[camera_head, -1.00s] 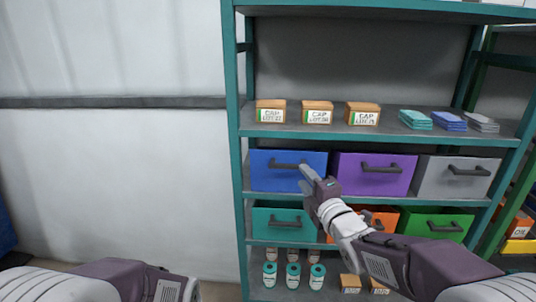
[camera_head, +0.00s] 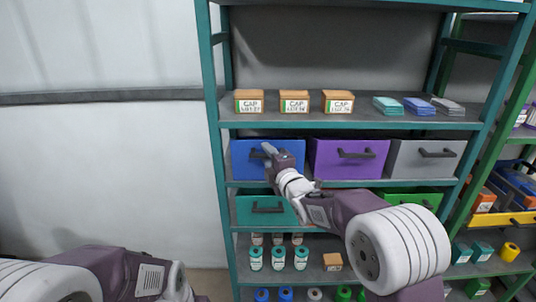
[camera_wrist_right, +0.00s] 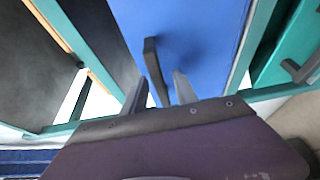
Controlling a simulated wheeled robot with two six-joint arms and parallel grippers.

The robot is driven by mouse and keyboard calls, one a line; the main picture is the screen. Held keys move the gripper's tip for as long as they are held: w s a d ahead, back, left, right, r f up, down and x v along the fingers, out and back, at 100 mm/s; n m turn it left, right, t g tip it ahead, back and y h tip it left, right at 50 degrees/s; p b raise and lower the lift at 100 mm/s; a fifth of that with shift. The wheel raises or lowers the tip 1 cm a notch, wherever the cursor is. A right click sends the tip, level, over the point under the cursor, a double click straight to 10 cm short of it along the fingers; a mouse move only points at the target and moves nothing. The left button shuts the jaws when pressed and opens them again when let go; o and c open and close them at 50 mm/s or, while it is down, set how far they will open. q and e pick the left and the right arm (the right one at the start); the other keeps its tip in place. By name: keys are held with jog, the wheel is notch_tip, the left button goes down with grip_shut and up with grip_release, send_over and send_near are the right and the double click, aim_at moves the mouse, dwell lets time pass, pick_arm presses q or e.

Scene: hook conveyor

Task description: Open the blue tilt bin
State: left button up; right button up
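The blue tilt bin (camera_head: 243,168) sits at the left end of the middle shelf row, and its front looks closed, in line with the purple bin beside it. My right gripper (camera_head: 268,150) is at the bin's front, over its dark handle, and hides part of it. In the right wrist view, the handle (camera_wrist_right: 155,68) stands against the blue front (camera_wrist_right: 200,30). The right gripper's two fingers (camera_wrist_right: 160,92) are apart, with the handle's near end between them. My left arm shows at the lower left of the head view; its gripper is out of sight.
A purple bin (camera_head: 335,165) and a grey bin (camera_head: 415,162) are to the right. A teal bin (camera_head: 250,205) is below, beside a partly hidden green bin (camera_head: 420,196). Boxes marked CAP (camera_head: 294,103) stand on the shelf above. Bare wall is at left.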

jog(key=shift+c, duration=0.3)
grip_shut()
jog(key=shift+f, duration=0.1)
dwell(1.0)
